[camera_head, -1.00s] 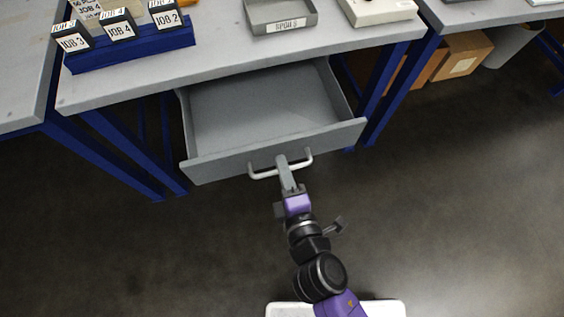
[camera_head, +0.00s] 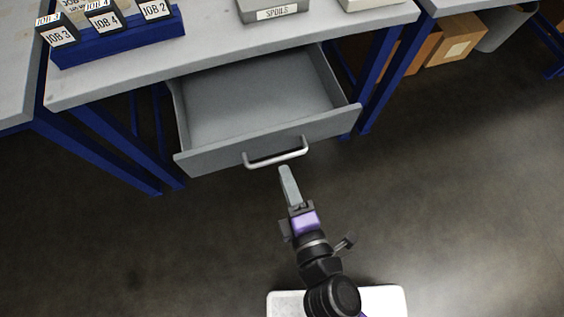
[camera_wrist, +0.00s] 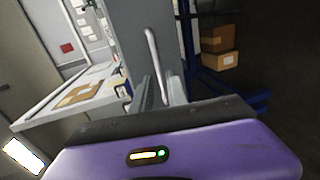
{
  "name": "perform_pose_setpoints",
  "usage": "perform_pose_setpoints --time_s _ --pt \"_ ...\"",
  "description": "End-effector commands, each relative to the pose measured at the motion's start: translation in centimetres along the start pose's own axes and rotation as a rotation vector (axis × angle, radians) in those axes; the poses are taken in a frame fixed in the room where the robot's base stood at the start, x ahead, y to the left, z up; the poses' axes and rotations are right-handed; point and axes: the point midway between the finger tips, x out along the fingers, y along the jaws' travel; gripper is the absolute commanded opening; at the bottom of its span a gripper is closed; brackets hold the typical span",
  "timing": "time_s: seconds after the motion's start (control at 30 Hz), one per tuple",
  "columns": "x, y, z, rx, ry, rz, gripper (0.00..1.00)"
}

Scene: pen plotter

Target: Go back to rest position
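The grey workbench (camera_head: 230,45) carries a blue rack (camera_head: 120,45) of job cards and a tray labelled SPOILS (camera_head: 275,8). Cardboard boxes (camera_head: 455,40) sit under the right bench. The dark floor (camera_head: 450,190) right of my arm is clear.

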Motion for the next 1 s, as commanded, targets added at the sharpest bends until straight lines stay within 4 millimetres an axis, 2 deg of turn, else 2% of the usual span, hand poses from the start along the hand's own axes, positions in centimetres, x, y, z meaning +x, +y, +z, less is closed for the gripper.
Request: perform_pose_setpoints --time_s 0.23,0.83,0.93,1.0 --pt "-1.6 0.0 0.0 0.001 -0.001 0.0 0.19" --pt "-1.6 0.0 0.0 0.004 -0.001 0.0 0.19" --pt "-1.6 0.2 -0.3 0.061 0.015 0.008 0.19" --pt "-1.6 1.3 -0.9 0.187 0.047 0.028 0.19"
